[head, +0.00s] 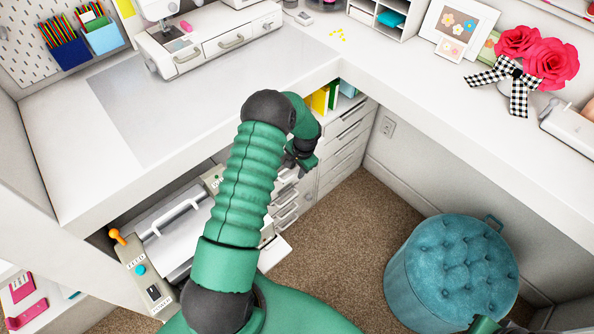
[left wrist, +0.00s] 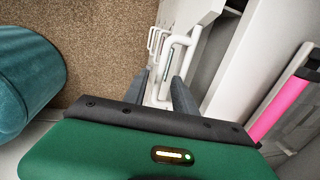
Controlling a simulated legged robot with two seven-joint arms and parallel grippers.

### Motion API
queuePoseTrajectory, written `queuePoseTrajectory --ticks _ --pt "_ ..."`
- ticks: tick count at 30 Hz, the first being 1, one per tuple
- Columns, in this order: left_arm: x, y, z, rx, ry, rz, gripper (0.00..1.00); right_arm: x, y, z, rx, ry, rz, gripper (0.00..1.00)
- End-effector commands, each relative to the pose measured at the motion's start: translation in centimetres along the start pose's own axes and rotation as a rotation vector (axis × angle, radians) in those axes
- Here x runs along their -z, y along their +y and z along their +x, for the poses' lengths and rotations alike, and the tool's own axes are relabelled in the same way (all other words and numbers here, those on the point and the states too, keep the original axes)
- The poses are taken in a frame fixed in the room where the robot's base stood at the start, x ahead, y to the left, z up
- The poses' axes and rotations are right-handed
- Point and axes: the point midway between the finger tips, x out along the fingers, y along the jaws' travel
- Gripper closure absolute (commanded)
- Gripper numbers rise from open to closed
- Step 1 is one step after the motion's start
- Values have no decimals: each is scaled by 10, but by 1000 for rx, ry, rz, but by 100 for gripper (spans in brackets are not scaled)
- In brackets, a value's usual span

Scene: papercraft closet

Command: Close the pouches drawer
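A stack of white drawers with bar handles (head: 287,212) stands under the desk, partly hidden behind my left arm. One drawer front (head: 274,252) sticks out at the lower end of the stack. No label tells which is the pouches drawer. My left gripper (head: 300,158) is at the drawer fronts, its fingers mostly hidden in the head view. In the left wrist view its two dark fingers (left wrist: 163,80) are apart, with a white drawer handle (left wrist: 180,45) just ahead and between them. I cannot tell if they touch it. A dark piece at the bottom right may be my right gripper (head: 490,326).
More drawers (head: 347,145) stand in the corner below a shelf of coloured folders. A machine with an orange lever (head: 117,236) is at left. A teal tufted stool (head: 452,268) stands at right. Brown carpet (head: 345,235) between is clear. The white desk (head: 90,150) overhangs the drawers.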

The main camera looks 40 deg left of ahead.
Motion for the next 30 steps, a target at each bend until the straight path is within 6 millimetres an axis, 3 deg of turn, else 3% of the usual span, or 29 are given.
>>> queuePoseTrajectory --ticks 10,18,30 --pt "0 0 6 1 1 1 69 0 0 1 0 0 0 100" --pt "0 0 6 0 1 1 100 0 0 1 0 0 0 100" --pt "0 0 6 0 1 1 100 0 0 1 0 0 0 100"
